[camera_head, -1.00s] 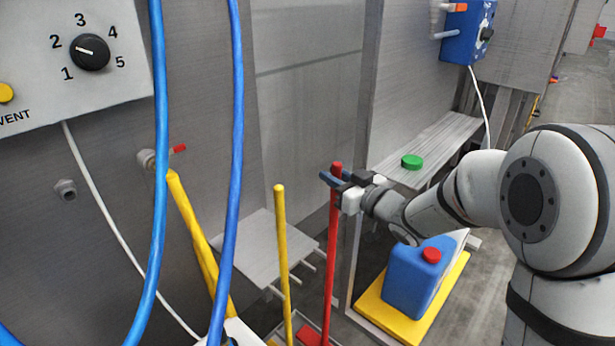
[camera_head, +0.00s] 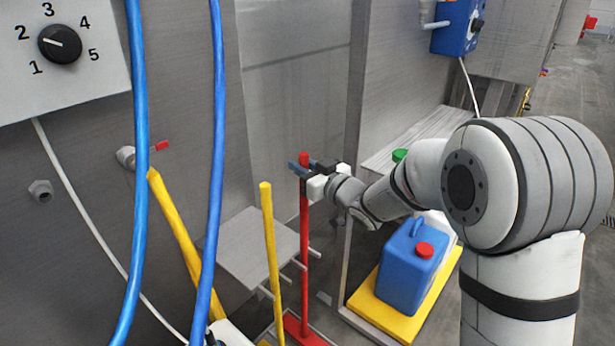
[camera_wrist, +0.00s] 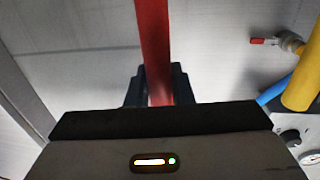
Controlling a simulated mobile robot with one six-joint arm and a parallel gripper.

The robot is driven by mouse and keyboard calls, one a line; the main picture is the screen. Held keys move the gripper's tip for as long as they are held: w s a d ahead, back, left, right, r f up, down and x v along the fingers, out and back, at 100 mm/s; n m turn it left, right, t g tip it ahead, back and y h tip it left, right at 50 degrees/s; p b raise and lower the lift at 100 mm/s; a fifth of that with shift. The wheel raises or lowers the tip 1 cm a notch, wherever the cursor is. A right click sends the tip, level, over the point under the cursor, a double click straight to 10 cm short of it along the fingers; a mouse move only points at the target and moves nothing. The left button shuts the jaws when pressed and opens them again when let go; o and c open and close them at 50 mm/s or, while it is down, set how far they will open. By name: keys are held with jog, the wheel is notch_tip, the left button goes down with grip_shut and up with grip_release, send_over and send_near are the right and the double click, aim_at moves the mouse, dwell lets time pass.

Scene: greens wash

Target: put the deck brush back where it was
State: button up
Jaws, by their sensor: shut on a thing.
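The deck brush has a long red handle (camera_head: 304,232) and a red head (camera_head: 308,334) low at the bottom edge of the head view. It stands nearly upright, and part of its head is cut off by the picture edge. My gripper (camera_head: 299,166) is shut on the handle just below its top end. The wrist view also shows the red handle (camera_wrist: 153,45) between the two dark fingers (camera_wrist: 158,86). I cannot tell whether the head touches the floor or a tray.
A yellow handle (camera_head: 271,250) stands just left of the brush. A grey shelf with pegs (camera_head: 255,248) is behind them. Blue hoses (camera_head: 211,150) hang at left. A blue canister (camera_head: 407,270) stands on a yellow tray (camera_head: 362,303) at right, under a grey bench (camera_head: 418,140).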

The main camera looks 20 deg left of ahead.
jog(key=shift+f, duration=0.7)
jog(key=shift+f+b, duration=0.2)
jog(key=shift+b, duration=0.15)
jog(key=o, duration=0.9)
